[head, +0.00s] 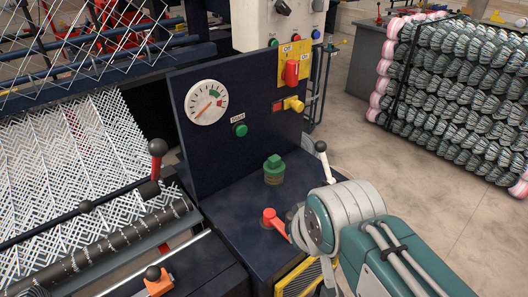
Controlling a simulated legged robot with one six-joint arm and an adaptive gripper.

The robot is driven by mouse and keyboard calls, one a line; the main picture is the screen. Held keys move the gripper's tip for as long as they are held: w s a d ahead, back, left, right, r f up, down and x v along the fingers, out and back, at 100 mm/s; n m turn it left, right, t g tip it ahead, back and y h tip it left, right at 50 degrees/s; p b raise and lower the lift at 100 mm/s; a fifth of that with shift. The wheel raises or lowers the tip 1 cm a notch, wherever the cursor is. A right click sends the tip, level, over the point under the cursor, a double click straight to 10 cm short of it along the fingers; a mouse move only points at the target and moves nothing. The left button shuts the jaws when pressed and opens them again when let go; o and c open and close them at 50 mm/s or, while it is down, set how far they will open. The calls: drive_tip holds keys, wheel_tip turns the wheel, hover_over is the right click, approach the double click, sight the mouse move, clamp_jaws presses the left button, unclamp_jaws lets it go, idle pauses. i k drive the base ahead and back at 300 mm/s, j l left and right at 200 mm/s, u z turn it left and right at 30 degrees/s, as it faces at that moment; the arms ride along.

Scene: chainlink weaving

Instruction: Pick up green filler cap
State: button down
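The green filler cap (274,167) sits upright on a short brass-coloured neck on the flat dark blue top of the machine housing (232,203). It has a raised block-shaped grip on top. My teal and grey arm (350,215) reaches in from the lower right, and its rounded grey joint is to the right of and below the cap in the picture. No gripper fingers can be made out. Nothing is seen touching the cap.
A red lever (273,219) stands in front of the cap, and a black-knobbed lever (325,163) to its right. Behind is an upright dark panel (250,100) with a gauge (207,102) and green button (240,130). Woven mesh (85,180) lies left; rolled mesh (455,90) is stacked right.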

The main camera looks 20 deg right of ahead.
sight(274, 166)
drive_tip(key=l+u, duration=0.1)
drive_tip(key=l, duration=0.25)
drive_tip(key=k+l, duration=0.1)
drive_tip(key=l, duration=0.2)
drive_tip(key=i+l+u, duration=0.1)
drive_tip(key=l, duration=0.25)
drive_tip(key=i+l+u, duration=0.1)
drive_tip(key=l, duration=0.2)
drive_tip(key=i+l+u, duration=0.1)
drive_tip(key=l, duration=0.25)
drive_tip(key=i+l+u, duration=0.1)
drive_tip(key=l, duration=0.25)
drive_tip(key=i+l+u, duration=0.15)
drive_tip(key=i+l, duration=0.15)
